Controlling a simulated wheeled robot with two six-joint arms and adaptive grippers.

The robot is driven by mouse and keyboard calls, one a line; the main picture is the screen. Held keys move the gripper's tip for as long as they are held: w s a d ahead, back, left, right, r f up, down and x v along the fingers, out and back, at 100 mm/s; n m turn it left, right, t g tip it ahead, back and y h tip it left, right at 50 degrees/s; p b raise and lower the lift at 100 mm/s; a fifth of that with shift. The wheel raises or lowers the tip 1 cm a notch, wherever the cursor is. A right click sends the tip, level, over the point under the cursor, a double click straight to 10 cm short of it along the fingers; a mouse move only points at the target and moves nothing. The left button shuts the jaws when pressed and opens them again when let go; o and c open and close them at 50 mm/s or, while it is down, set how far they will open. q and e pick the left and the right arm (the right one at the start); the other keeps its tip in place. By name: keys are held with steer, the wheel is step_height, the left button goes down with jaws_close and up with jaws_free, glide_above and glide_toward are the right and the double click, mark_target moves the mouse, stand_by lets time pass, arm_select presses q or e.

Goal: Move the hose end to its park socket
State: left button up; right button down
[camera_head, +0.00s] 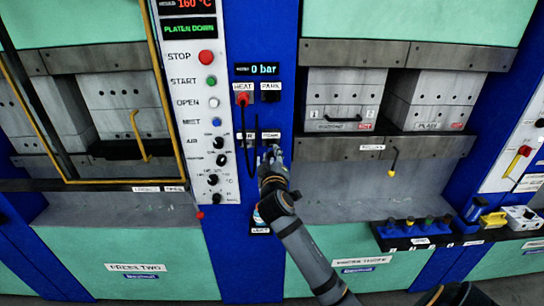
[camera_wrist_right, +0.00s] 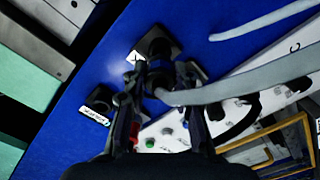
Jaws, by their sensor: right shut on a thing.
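My right gripper (camera_head: 270,154) is at the lower pair of sockets on the blue column. In the right wrist view, its fingers (camera_wrist_right: 157,82) are shut on the dark hose end (camera_wrist_right: 160,76), from which a grey hose (camera_wrist_right: 225,90) runs to the right. A black square socket (camera_wrist_right: 155,43) lies directly in front of the hose end; I cannot tell whether the end is seated in it. A second dark socket (camera_wrist_right: 100,97) with a white label shows to the left. In the head view the gripper covers the hose end. My left gripper is not in view.
Above, a red plug (camera_head: 242,99) sits at the HEAT label, beside the upper PARK socket (camera_head: 270,96). A control panel (camera_head: 200,110) with buttons and knobs stands to the left. Press plates (camera_head: 343,100) and a black tool rack (camera_head: 425,236) are to the right.

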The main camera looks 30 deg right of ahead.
mark_target(272, 154)
steer(key=shift+x, duration=1.7)
stand_by(0.3)
steer(key=c, duration=1)
jaws_free()
steer(key=shift+s+a, duration=0.2)
steer(key=shift+s, duration=0.05)
steer(key=v, duration=1.1)
steer(key=shift+s+a, duration=0.1)
steer(key=shift+s, duration=0.1)
